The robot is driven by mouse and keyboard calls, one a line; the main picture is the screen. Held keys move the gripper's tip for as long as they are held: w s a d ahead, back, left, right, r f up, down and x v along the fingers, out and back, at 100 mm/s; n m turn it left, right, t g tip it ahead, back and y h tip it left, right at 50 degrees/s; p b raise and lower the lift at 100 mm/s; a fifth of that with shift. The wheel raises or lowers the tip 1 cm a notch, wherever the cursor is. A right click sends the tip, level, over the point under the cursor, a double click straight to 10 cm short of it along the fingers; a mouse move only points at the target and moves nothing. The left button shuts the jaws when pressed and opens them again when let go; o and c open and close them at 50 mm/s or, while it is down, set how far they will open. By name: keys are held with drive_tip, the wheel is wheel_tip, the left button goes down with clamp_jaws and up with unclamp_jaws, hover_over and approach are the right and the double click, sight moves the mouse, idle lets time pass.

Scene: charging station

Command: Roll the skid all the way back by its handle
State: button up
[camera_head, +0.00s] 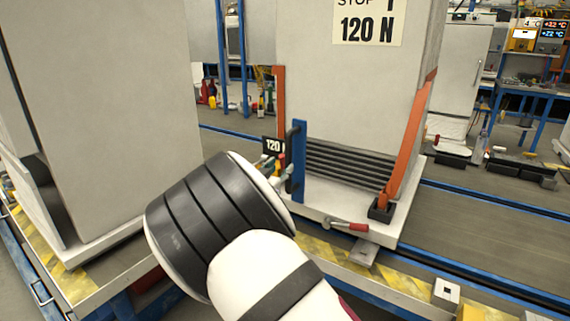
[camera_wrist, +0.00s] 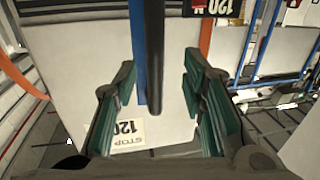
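The skid (camera_head: 322,215) is a white base plate carrying a tall pale block (camera_head: 345,95) marked "STOP" and "120 N", with orange corner posts. A blue post (camera_head: 299,165) stands at its near left corner with a dark upright handle (camera_head: 289,150). In the wrist view the handle (camera_wrist: 155,50) is a dark bar running between the two green-padded fingers of my gripper (camera_wrist: 160,85), beside the blue post (camera_wrist: 137,40). The fingers are open, with a gap on both sides of the bar. In the head view my wrist hides most of the gripper.
A red-handled lever (camera_head: 345,226) lies on the skid's front edge. Blue-edged rails (camera_head: 490,205) run across the track to the right. Another large pale cabinet (camera_head: 110,110) stands close on the left. Yellow-striped edging (camera_head: 375,275) and small metal blocks lie along the near side.

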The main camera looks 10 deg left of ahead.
drive_tip(key=s, duration=0.4)
drive_tip(key=s+a, duration=0.1)
drive_tip(key=s, duration=0.1)
